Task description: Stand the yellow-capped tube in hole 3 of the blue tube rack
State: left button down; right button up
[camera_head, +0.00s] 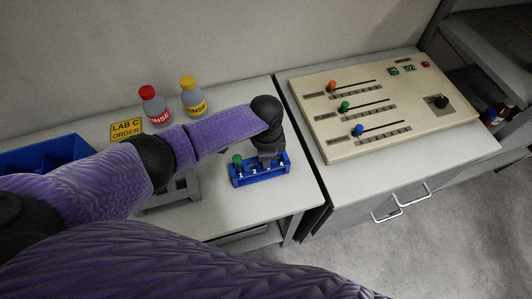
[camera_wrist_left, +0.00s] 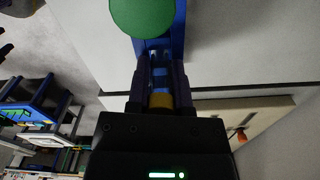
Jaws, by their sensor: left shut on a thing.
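The blue tube rack (camera_head: 262,179) stands near the right end of the left bench, with white numbers on its front. A green-capped tube (camera_head: 237,160) stands in its left end; its green cap also shows large in the left wrist view (camera_wrist_left: 143,12). My left gripper (camera_head: 268,158) is above the rack's middle to right part, pointing down. In the left wrist view, it is shut on the yellow-capped tube (camera_wrist_left: 160,100), whose cap shows between the fingers. The tube's lower end is hidden, so I cannot tell whether it is in a hole. My right gripper is not in view.
A red-capped bottle (camera_head: 154,108) and a yellow-capped bottle (camera_head: 193,98) stand at the back beside a yellow sign (camera_head: 126,130). A blue bin (camera_head: 50,157) is at left. A beige slider panel (camera_head: 380,105) lies right, across a gap. A grey holder (camera_head: 180,194) is under my arm.

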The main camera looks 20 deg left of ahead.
pick_arm(q)
jog(key=shift+c, duration=2.2)
grip_release()
notch_tip(320, 180, up, 9)
jog(key=p, duration=0.3)
jog(key=shift+r, duration=0.45)
jog(key=shift+f, duration=0.1)
